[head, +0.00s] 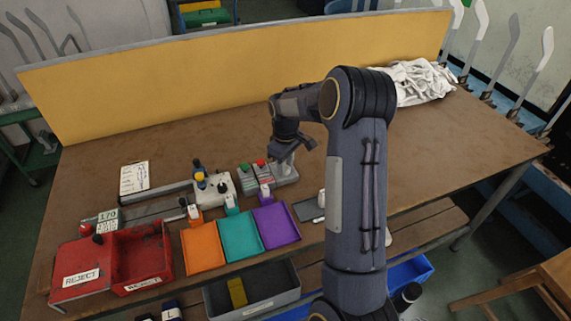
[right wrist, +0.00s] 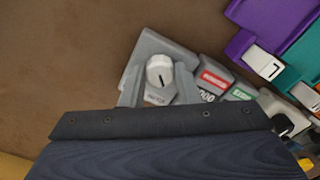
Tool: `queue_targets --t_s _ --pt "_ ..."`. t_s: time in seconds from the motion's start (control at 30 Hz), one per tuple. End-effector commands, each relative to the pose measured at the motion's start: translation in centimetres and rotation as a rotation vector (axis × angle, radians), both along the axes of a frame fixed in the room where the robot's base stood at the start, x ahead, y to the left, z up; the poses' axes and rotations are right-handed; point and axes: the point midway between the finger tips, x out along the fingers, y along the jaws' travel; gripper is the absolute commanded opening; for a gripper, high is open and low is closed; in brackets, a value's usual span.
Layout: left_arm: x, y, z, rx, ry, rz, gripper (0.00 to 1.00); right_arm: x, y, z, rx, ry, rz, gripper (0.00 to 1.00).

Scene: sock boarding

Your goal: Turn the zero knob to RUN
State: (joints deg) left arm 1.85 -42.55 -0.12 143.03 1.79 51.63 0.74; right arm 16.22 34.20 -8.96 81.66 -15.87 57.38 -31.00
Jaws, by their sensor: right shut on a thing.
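The white round zero knob (right wrist: 160,71) with a dark pointer line sits on a grey control box (right wrist: 146,47) in the right wrist view. A small label below the knob is too small to read surely. My right gripper (right wrist: 158,88) has its two pale fingers on either side of the knob, shut on it. In the head view my right gripper (head: 285,160) reaches down over the right end of the control box (head: 270,179), and the knob is mostly hidden there. The pointer's angle shows only in the wrist view. My left gripper is not in view.
Beside the knob are a red button (head: 260,162) and a green button. Orange (head: 202,247), teal (head: 239,236) and purple (head: 276,226) trays stand in front. Red reject bins (head: 140,255) are at left. White cloth (head: 418,82) lies at back right. The table's middle is bare.

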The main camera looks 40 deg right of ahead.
Motion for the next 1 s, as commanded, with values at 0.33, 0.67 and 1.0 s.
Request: queue_targets --t_s 0.33,0.67,1.0 --pt "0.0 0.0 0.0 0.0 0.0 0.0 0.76 0.0 0.0 0.1 -0.002 -0.001 0.001 0.49" --pt "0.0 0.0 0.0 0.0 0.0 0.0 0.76 0.0 0.0 0.3 -0.001 -0.001 0.0 0.5" --pt "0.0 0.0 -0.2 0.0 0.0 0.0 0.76 0.1 0.0 5.5 -0.002 -0.005 0.0 0.5"
